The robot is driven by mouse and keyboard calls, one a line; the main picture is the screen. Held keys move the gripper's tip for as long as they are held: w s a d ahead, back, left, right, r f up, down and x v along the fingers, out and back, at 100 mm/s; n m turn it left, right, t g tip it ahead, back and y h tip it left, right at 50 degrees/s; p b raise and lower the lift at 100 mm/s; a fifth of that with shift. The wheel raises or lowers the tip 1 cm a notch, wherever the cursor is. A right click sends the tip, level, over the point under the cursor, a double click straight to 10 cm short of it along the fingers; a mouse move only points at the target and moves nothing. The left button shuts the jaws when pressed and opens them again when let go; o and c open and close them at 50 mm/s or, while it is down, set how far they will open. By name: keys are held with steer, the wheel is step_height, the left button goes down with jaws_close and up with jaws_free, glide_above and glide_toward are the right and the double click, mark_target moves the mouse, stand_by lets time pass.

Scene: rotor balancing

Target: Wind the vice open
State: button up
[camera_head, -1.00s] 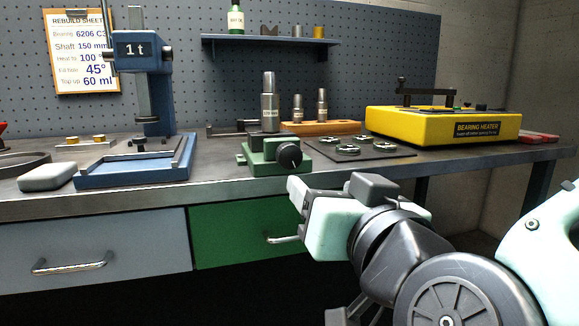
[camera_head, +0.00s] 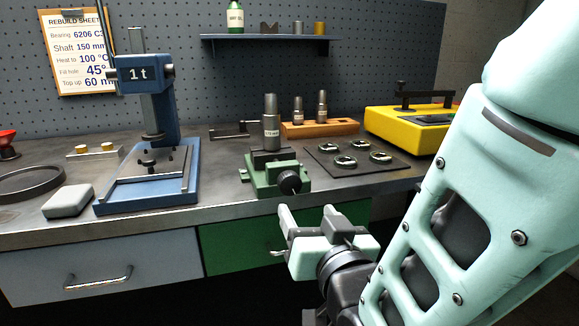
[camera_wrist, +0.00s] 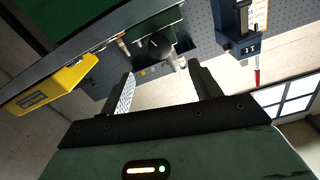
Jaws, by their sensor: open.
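The green vice (camera_head: 262,178) stands at the front of the bench. A steel cylinder (camera_head: 271,128) stands upright in it. A round dark knob (camera_head: 289,181) is on the vice's front right face. My gripper (camera_head: 305,217) is open and empty, just below and in front of the vice, apart from it. In the wrist view the open fingers (camera_wrist: 160,88) point toward the vice (camera_wrist: 155,24), which appears upside down with its dark knob (camera_wrist: 160,46) between and beyond the fingertips.
A blue press (camera_head: 150,190) marked 1t stands left of the vice, with a grey block (camera_head: 68,202) beside it. A dark mat (camera_head: 325,165) with several ring-shaped parts, a wooden stand (camera_head: 335,128) and a yellow heater (camera_head: 385,137) are to the right. A green drawer (camera_head: 225,248) is below the bench.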

mark_target(291, 186)
steer(key=x, duration=1.2)
steer(key=shift+f, duration=0.1)
steer(key=c, duration=1)
